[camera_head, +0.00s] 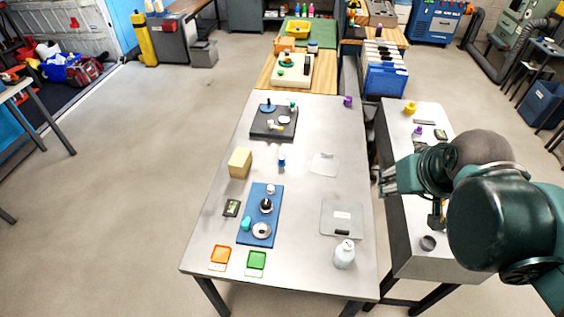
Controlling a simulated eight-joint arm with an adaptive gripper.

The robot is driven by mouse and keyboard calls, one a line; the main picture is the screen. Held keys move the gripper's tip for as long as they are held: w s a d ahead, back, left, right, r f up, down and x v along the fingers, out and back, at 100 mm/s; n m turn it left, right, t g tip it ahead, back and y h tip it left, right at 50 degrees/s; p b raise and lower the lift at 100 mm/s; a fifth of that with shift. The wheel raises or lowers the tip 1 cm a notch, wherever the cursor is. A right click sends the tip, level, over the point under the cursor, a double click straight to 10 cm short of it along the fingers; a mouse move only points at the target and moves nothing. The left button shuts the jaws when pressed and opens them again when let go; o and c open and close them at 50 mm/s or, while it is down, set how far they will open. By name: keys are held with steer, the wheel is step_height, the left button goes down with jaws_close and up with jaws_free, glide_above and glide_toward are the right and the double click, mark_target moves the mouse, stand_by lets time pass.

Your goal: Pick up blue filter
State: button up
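No object is plainly recognisable as a blue filter at this size. A small blue and white upright piece (282,161) stands near the middle of the grey table. A small blue round piece (267,107) sits on the dark tray (258,129) farther back. A teal piece (246,223) lies on the blue board (251,238). My gripper (385,181) is at the right, over the gap between the grey table and the side table. It is apart from all of these pieces, and its fingers are too unclear to show whether it is open.
The grey table (310,270) also bears a yellow block (240,163), a grey plate (341,218), a white bottle (344,254), an orange tray (220,255) and a green tray (256,261). My arm hides part of the side table (398,118).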

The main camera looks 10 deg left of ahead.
steer(key=w+a+r+n+g, duration=0.15)
steer(key=w+a+n, duration=0.35)
steer(key=w, duration=0.8)
steer(key=n+g+y+b, duration=0.1)
steer(key=n+g, duration=0.4)
steer(key=n, duration=0.6)
glide_above(282, 158)
steer(key=d, duration=0.1)
steer(key=f, duration=3.1)
steer(key=shift+d+f, duration=0.2)
steer(key=shift+f, duration=0.15)
steer(key=shift+w+a+f+n, duration=0.1)
steer(key=shift+a+f+n, duration=0.2)
steer(key=shift+f, duration=0.2)
steer(key=shift+f, duration=0.1)
steer(key=shift+a+f, duration=0.1)
steer(key=shift+f, duration=1.05)
steer(key=shift+f, duration=0.1)
